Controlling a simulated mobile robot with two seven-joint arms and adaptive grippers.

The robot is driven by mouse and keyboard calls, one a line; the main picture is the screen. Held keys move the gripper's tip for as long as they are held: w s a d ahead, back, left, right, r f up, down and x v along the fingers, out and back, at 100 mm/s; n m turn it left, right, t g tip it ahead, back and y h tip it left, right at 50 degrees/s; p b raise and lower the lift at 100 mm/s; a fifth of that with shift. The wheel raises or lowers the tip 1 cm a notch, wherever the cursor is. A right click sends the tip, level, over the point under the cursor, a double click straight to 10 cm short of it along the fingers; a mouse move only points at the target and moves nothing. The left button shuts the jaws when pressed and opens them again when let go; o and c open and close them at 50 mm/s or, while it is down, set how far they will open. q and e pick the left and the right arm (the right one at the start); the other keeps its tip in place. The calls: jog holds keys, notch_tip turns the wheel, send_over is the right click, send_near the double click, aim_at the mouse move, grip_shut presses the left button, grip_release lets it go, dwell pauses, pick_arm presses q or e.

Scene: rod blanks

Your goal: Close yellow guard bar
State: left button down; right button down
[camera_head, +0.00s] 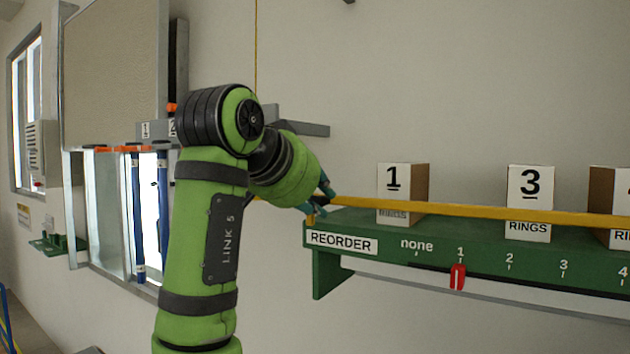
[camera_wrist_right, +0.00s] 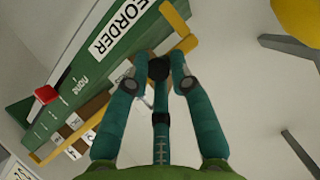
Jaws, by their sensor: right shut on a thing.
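The yellow guard bar (camera_head: 470,211) runs across the front of the white boxes on the green shelf (camera_head: 380,247). It lies nearly level, dipping slightly toward the right of the head view. My right gripper (camera_head: 318,202) is at the bar's left end, by the shelf's left corner. My left gripper does not show.
Boxes marked 1 (camera_head: 393,182) and 3 (camera_head: 529,190) stand behind the bar, with another at the right edge. A red marker (camera_head: 457,277) is at 1 on the shelf's scale. Blue posts (camera_head: 163,205) stand by the window at left. Space below the shelf looks clear.

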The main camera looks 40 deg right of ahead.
jog(key=shift+r, duration=0.15)
dwell(0.4)
jog(key=c, duration=1.2)
grip_release()
jog(key=shift+o, duration=0.2)
jog(key=shift+w+d, duration=0.1)
jog(key=shift+w, duration=0.1)
jog(key=v, duration=0.7)
jog(key=shift+r, duration=0.15)
